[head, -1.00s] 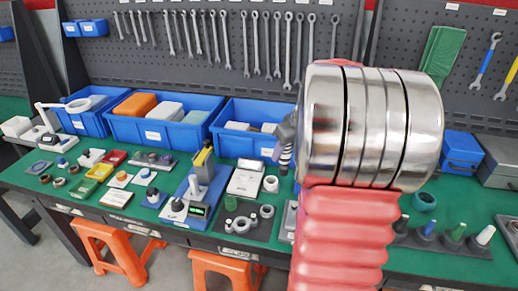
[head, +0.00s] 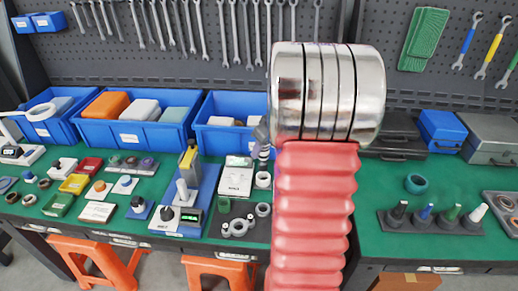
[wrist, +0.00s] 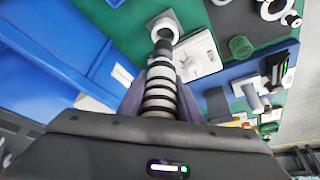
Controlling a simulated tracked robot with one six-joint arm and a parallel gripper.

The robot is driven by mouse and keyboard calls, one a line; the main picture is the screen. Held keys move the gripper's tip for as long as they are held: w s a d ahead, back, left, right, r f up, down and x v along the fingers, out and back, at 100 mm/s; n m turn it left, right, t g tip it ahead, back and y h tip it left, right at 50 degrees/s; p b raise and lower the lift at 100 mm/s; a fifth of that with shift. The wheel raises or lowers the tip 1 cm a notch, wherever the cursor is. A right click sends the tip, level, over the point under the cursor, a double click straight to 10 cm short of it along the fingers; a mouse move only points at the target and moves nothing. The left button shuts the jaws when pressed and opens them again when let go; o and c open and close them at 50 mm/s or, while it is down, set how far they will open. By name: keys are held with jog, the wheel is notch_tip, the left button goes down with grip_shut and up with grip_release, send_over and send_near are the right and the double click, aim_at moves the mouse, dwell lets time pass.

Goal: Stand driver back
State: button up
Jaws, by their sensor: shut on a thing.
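My gripper (wrist: 158,98) is shut on a black-and-white ringed shaft, which I take to be the driver (wrist: 160,76). The shaft points away from the wrist, its dark end over the bench near a white ring. In the head view the ringed driver (head: 264,153) shows just left of my red arm, and most of my gripper is hidden behind that arm. A dark stand (head: 432,224) on the right of the green bench holds several upright pieces with black, blue, green and white tops.
Blue bins (head: 135,132) line the back of the bench. A blue fixture (head: 190,198) with a lit display and small parts fill the left. A teal ring (head: 415,184) lies behind the stand. Green bench top is clear left of the stand. Orange stools (head: 95,262) stand in front.

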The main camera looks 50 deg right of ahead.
aim_at(263, 162)
jog(key=shift+f, duration=2.05)
jog(key=shift+s, duration=0.1)
jog(key=shift+f, duration=1.35)
dwell(2.1)
jog(key=o, duration=1.3)
jog(key=shift+c, duration=0.2)
jog(key=shift+a, duration=0.1)
jog(key=shift+r, duration=4.5)
